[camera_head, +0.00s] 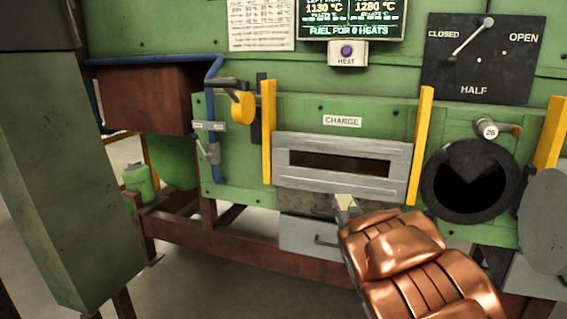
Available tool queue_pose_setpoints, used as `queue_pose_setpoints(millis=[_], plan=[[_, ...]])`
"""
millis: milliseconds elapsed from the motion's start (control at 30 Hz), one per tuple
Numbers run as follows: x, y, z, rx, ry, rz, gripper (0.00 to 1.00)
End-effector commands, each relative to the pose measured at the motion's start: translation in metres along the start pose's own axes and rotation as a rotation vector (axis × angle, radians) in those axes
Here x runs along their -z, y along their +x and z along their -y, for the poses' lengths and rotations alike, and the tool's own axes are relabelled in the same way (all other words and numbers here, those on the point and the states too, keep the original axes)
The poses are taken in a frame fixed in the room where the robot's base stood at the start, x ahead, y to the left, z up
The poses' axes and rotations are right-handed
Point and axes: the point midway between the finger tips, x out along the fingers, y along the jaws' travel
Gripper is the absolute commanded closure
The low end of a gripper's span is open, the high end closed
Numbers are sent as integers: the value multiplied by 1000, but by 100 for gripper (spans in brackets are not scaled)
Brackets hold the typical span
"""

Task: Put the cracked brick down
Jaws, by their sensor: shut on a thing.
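My gripper (346,208) is at the end of my copper-coloured arm, low in the middle of the head view, in front of the furnace. The arm hides most of it. A small pale beige block-like piece shows at its tip, which I take to be the cracked brick (345,201); no crack can be made out. The gripper is shut on it, just below the charge door in the picture. The fingers and most of the held thing are hidden.
The grey charge door (340,182) has a dark slot with a faint glow. A round black port (468,182) is to its right, with a grey round cover (545,222) beyond. A grey drawer (308,238) is below. A brown box-like shelf (146,97) juts out at left, near a green post (65,170).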

Motion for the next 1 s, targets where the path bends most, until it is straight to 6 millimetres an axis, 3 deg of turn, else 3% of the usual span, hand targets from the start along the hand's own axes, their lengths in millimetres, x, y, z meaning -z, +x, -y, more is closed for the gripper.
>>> queue_pose_setpoints(millis=[33,500,733,1000], plan=[[16,0,0,0,0,-2,97],[98,0,-1,0,0,-1,97],[121,0,-1,0,0,-1,97],[124,0,-1,0,-2,-1,97]])
